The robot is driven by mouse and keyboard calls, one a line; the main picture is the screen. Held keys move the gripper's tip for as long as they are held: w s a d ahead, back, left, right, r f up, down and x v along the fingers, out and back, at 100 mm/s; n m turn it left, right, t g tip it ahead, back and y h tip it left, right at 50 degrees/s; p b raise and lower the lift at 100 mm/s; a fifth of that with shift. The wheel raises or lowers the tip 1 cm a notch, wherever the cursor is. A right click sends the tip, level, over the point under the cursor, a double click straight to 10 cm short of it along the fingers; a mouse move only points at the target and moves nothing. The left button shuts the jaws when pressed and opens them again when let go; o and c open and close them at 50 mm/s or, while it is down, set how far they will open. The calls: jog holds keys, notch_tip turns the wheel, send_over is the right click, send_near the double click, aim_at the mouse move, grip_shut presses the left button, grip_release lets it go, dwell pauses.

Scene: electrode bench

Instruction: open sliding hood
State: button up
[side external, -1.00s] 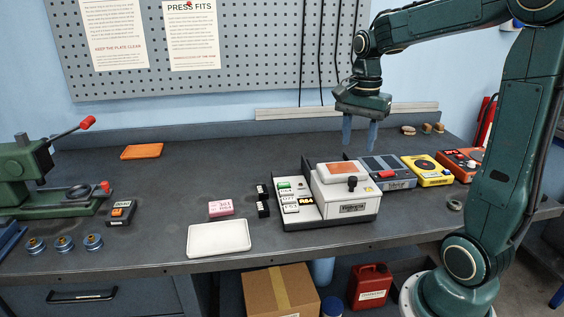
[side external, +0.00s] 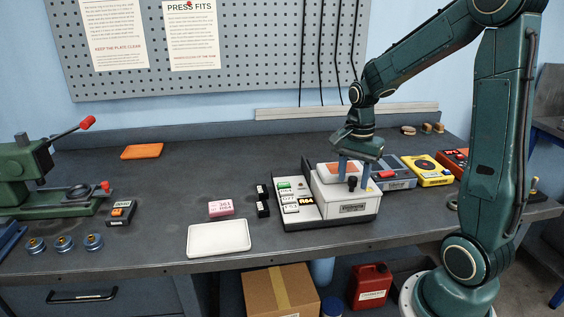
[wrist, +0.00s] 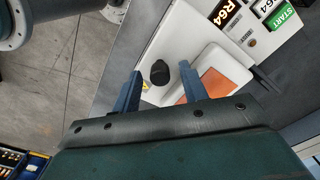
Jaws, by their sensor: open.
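The sliding hood (side external: 333,195) is a pale box-like cover with an orange window on top, on the right part of a dark-based machine with a white panel (side external: 289,202). A black knob (side external: 352,183) stands on the hood near its right front. My gripper (side external: 354,184) is open, with its blue fingers pointing down at the knob. In the wrist view the knob (wrist: 160,72) shows between the two fingertips (wrist: 160,80), with a gap on each side. The orange window (wrist: 220,85) lies just beyond the right finger there.
A grey device with a red part (side external: 388,174) and a yellow device (side external: 428,171) stand right of the machine. A white tray (side external: 219,249) and a pink block (side external: 220,208) lie to its left. A green press (side external: 25,180) stands at the far left.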

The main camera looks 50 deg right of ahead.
grip_shut()
jog(key=w+d, duration=0.7)
jog(key=shift+w+d, duration=0.35)
jog(key=shift+w, duration=0.05)
grip_release()
